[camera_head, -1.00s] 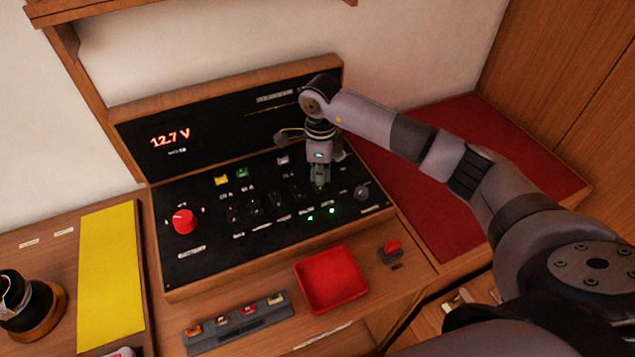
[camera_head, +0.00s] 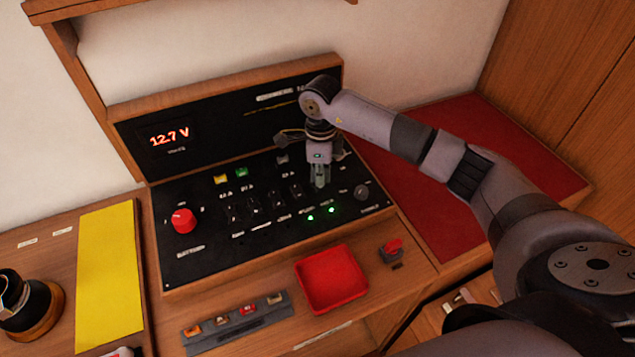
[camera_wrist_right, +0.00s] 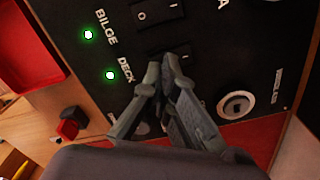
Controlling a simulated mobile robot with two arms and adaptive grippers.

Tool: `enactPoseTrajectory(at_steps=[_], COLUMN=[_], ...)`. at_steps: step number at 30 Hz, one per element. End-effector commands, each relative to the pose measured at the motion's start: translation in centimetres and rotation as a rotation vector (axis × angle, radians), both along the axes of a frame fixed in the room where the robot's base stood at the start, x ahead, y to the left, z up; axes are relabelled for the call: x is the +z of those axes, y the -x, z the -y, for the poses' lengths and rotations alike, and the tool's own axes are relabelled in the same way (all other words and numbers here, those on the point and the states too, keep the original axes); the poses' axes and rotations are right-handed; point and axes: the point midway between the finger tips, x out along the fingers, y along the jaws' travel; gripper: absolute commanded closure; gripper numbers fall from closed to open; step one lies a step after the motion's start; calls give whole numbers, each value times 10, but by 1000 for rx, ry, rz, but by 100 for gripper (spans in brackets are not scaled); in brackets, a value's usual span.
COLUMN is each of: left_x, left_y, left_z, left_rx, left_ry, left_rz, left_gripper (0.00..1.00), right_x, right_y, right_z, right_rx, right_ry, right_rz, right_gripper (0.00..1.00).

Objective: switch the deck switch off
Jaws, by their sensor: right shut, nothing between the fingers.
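The deck switch (camera_wrist_right: 178,47) is a black rocker at the top middle of the right wrist view, beside the white DECK label (camera_wrist_right: 126,70). The fingertips partly cover it, so its position is hard to read. The green deck light (camera_wrist_right: 110,75) is lit; it also shows lit in the head view (camera_head: 332,210). My right gripper (camera_wrist_right: 163,68) is shut and empty, with its tips at the near edge of the deck switch; I cannot tell if they touch it. In the head view my right gripper (camera_head: 320,185) points down at the panel's right part. My left gripper is not in view.
The black panel (camera_head: 182,268) carries a red knob (camera_head: 183,221), several other switches and a lit bilge light (camera_wrist_right: 88,35). A round key switch (camera_wrist_right: 236,104) sits close to the right gripper. A red tray (camera_head: 331,278) and a small red-topped part (camera_head: 390,250) stand in front.

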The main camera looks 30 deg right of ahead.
Motion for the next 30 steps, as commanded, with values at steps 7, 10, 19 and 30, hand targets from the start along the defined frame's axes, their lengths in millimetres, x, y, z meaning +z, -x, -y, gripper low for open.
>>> enactPoseTrajectory(at_steps=[7,10,19,30], left_x=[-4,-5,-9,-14], left_y=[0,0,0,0], left_z=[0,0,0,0], left_rx=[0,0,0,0], left_ry=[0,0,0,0], left_rz=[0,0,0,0], left_gripper=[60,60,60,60], right_x=[-4,-6,-10,-16], right_y=[0,0,0,0], right_z=[0,0,0,0], right_rx=[-1,-1,-1,-1], right_ry=[0,0,0,0], right_rz=[0,0,0,0], right_gripper=[100,100,100,100])
